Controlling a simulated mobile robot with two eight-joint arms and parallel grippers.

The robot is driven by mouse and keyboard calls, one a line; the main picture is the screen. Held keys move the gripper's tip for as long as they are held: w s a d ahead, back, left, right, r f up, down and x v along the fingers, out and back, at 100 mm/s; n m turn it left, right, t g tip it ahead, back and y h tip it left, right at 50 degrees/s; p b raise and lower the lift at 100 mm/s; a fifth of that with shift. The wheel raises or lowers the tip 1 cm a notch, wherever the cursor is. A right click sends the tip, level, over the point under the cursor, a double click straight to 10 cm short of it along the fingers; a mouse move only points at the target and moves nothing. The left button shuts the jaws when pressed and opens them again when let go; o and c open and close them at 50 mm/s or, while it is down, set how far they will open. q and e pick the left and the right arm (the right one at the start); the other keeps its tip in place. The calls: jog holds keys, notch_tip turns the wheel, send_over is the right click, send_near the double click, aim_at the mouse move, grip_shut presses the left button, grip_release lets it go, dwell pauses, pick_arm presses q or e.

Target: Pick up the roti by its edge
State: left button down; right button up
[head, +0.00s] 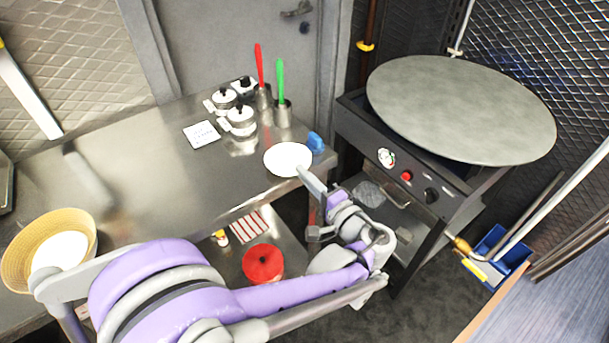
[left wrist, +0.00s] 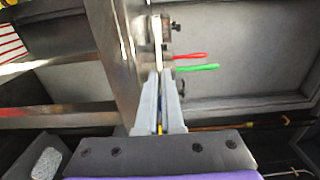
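The roti (head: 288,158) is a flat white disc in the head view, near the right end of the steel counter. In the left wrist view the roti (left wrist: 157,34) shows edge-on as a thin pale strip beyond the fingertips. My left gripper (head: 307,177) is at its near right edge. In the left wrist view the left gripper's fingers (left wrist: 158,76) come together on that edge. Whether the roti touches the counter is hard to tell. My right gripper is in neither view.
The steel counter (head: 150,160) holds lidded pots (head: 240,122), red and green handled tools (head: 280,84) and a white card (head: 201,134). A basket (head: 18,257) with a white round stands left. A large round griddle (head: 460,110) stands right.

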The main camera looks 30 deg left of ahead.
pick_arm(q)
jog(key=s+d+r+p, duration=0.2)
jog(key=d, duration=0.4)
jog(key=s+d+r+p, duration=0.1)
jog(key=s+d+r, duration=0.2)
jog(key=d, duration=0.4)
jog(key=shift+s+p, duration=0.2)
jog(key=shift+p, duration=0.2)
